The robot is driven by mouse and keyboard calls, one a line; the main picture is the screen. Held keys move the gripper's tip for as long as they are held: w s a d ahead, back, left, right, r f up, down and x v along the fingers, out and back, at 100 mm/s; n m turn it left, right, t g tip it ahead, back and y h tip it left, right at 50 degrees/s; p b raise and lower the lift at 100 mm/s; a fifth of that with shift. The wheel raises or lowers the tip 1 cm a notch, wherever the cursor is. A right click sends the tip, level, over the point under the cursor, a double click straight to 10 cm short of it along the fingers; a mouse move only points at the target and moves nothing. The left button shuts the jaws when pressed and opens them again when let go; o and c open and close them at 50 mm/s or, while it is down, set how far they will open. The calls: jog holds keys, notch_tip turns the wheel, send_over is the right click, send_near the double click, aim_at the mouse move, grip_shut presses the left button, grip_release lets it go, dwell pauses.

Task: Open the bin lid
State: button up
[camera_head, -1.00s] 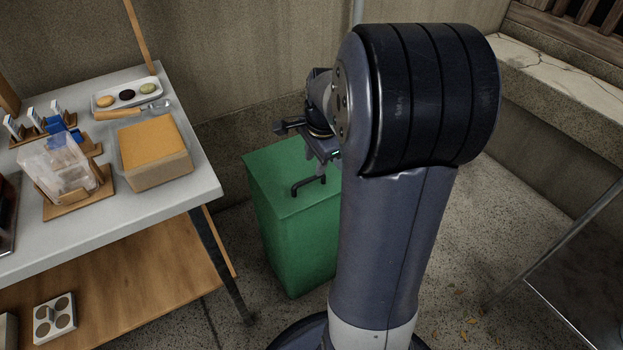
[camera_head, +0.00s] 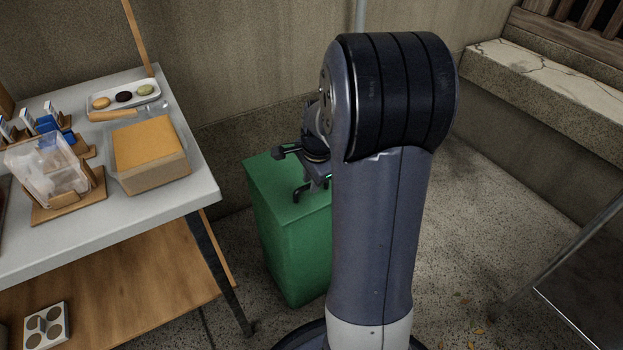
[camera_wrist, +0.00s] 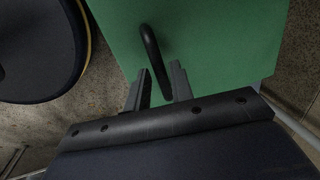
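The green bin (camera_head: 290,245) stands on the floor right of the table, its flat lid (camera_head: 272,178) down. A black bar handle (camera_head: 297,190) sits on the lid. In the wrist view, the handle (camera_wrist: 151,50) runs down from the top toward my gripper (camera_wrist: 159,80). The fingers are apart, with the handle's lower end between them, closer to the right finger. I cannot tell whether they touch it. In the head view my arm hides the lid's right part and most of my gripper.
A concrete wall (camera_head: 240,80) is behind the bin. Floor (camera_head: 480,220) is open at the right.

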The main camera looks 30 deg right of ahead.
grip_shut()
jog(key=shift+r, duration=0.1)
